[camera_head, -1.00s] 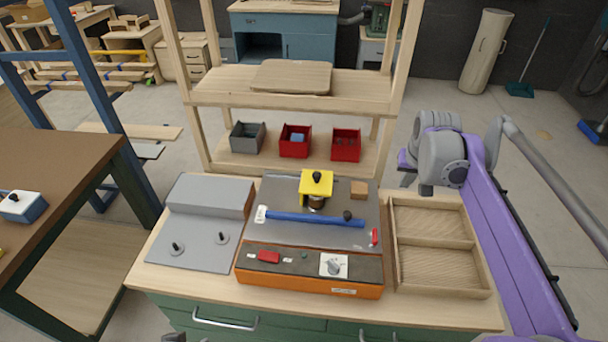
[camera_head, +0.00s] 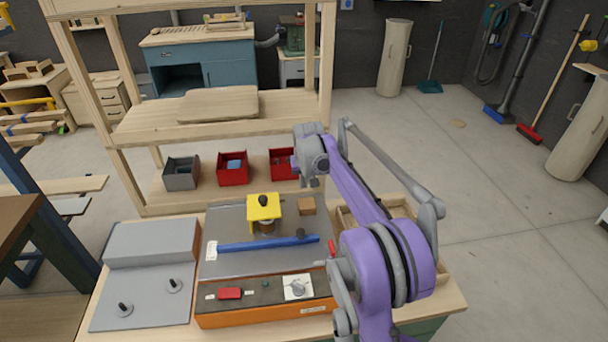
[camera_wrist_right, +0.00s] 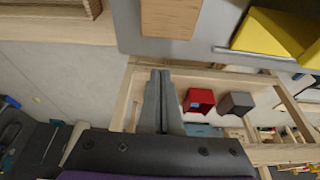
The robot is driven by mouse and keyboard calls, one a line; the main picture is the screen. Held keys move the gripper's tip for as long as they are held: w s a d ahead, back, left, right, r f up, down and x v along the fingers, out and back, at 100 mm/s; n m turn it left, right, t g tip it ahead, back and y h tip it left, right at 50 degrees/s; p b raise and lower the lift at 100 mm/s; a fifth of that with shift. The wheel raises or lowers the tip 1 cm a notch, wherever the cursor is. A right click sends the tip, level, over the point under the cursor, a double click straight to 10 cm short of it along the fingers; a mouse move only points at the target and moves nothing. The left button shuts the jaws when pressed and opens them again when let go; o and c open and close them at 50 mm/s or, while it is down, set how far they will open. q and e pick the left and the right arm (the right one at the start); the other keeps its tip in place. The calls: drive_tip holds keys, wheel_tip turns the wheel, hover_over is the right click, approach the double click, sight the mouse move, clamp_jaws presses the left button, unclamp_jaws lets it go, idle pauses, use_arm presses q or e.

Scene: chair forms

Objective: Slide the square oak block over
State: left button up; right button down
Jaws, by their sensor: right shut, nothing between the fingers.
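The square oak block (camera_head: 307,206) is a small brown block on the grey plate (camera_head: 225,262) of the orange-fronted machine, near its back right corner. It also shows at the top of the right wrist view (camera_wrist_right: 170,18). My right gripper (camera_head: 313,184) is just behind the block in the head view, its fingers small and hard to make out there. In the wrist view the right gripper (camera_wrist_right: 160,75) is shut and empty, its tips apart from the block. My left gripper is not in view.
A yellow clamp piece (camera_head: 264,208) with a black knob stands left of the block. A blue bar (camera_head: 265,243) lies across the plate in front. A wooden tray (camera_head: 400,212), partly hidden by my right arm, is to the right. Red bins (camera_head: 232,168) stand on the shelf behind.

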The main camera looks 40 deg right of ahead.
sight(307, 206)
drive_tip(key=shift+f, duration=0.6)
drive_tip(key=s+a, duration=0.1)
drive_tip(key=s, duration=0.2)
drive_tip(key=shift+a+r, duration=0.1)
drive_tip(key=shift+a, duration=0.3)
drive_tip(key=shift+s, duration=0.1)
drive_tip(key=s+a, duration=0.1)
drive_tip(key=s, duration=0.1)
drive_tip(key=s+a, duration=0.1)
drive_tip(key=s, duration=0.1)
drive_tip(key=s+a, duration=0.1)
drive_tip(key=s, duration=0.1)
drive_tip(key=shift+s+a, duration=0.6)
drive_tip(key=shift+s, duration=0.15)
drive_tip(key=shift+w, duration=0.15)
